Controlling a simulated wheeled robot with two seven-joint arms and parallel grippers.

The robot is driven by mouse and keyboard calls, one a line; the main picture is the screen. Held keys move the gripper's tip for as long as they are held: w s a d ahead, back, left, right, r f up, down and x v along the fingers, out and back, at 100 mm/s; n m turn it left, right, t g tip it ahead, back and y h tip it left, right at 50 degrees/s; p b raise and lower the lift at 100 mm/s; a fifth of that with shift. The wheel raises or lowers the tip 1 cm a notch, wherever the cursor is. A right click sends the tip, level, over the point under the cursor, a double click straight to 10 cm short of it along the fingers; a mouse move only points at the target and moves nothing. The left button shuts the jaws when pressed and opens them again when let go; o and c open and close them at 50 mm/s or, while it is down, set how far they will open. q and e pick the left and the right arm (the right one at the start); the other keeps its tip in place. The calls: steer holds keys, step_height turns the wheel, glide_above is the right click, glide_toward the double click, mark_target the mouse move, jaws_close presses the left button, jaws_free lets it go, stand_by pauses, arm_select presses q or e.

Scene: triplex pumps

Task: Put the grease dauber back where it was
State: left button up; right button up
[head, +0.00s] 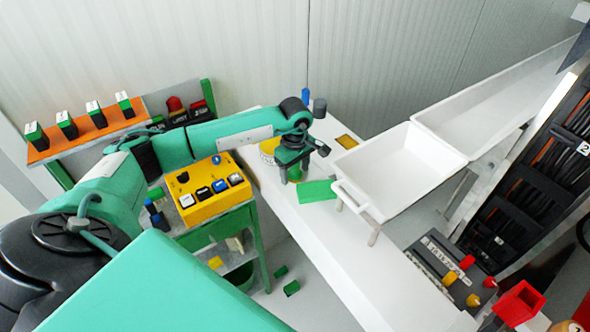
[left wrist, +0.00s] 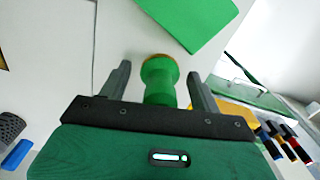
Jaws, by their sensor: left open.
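A green, waisted piece with a brownish rim, which looks like the grease dauber (left wrist: 160,80), stands between the fingers of my left gripper (left wrist: 158,75) in the left wrist view. Visible gaps on both sides show the fingers apart from it. In the head view my left gripper (head: 292,173) is over the white bench, open, and mostly hides the green piece. A yellow round container (head: 268,149) stands just behind the gripper, partly hidden by it. My right gripper is not in view.
A green flat plate (head: 316,191) lies beside the gripper on the white bench (head: 345,245). A white tray (head: 398,170) stands to the right. A yellow button box (head: 211,188) is to the left. Blue (head: 305,97) and dark (head: 319,107) pieces stand behind the gripper.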

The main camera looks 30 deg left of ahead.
arm_select(q)
steer(key=shift+r, duration=0.25)
step_height(320, 180, up, 10)
steer(key=b, duration=0.5)
steer(key=shift+w+r, duration=0.1)
steer(key=shift+r, duration=0.8)
steer(key=shift+f, duration=0.1)
